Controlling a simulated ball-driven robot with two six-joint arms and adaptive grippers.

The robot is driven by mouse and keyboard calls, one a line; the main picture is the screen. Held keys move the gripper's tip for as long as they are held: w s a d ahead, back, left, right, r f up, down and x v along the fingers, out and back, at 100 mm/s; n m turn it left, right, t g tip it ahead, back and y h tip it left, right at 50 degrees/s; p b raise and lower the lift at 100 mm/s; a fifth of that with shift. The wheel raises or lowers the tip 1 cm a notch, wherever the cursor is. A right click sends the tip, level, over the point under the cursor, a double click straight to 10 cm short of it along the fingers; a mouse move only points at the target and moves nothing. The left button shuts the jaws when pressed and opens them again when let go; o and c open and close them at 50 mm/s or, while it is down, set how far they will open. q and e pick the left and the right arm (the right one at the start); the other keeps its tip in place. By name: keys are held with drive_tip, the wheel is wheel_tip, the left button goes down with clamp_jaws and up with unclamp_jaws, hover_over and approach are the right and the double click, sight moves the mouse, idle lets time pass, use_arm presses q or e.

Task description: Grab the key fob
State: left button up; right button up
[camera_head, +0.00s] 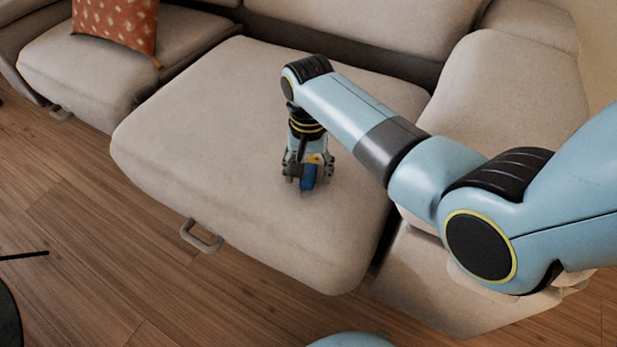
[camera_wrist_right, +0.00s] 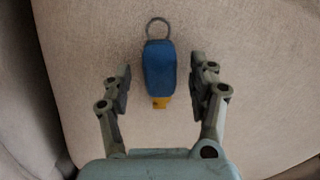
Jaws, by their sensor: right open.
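The key fob (camera_wrist_right: 158,68) is blue with a yellow-orange end and a metal ring. In the right wrist view it lies between the two fingers of my right gripper (camera_wrist_right: 161,84), with a gap on each side. In the head view the blue fob (camera_head: 309,176) shows on the sofa seat, partly hidden by the gripper. My right gripper (camera_head: 308,172) points down at the seat and is open around the fob. My left gripper is not in view.
The fob is on a wide beige sofa seat (camera_head: 200,130). A sofa arm (camera_head: 510,95) stands at the right, a backrest (camera_head: 370,25) behind, and an orange patterned cushion (camera_head: 116,22) at the upper left. Wooden floor (camera_head: 80,250) lies in front. The seat left of the gripper is clear.

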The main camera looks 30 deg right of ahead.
drive_tip(key=shift+c, duration=0.4)
drive_tip(key=c, duration=1.1)
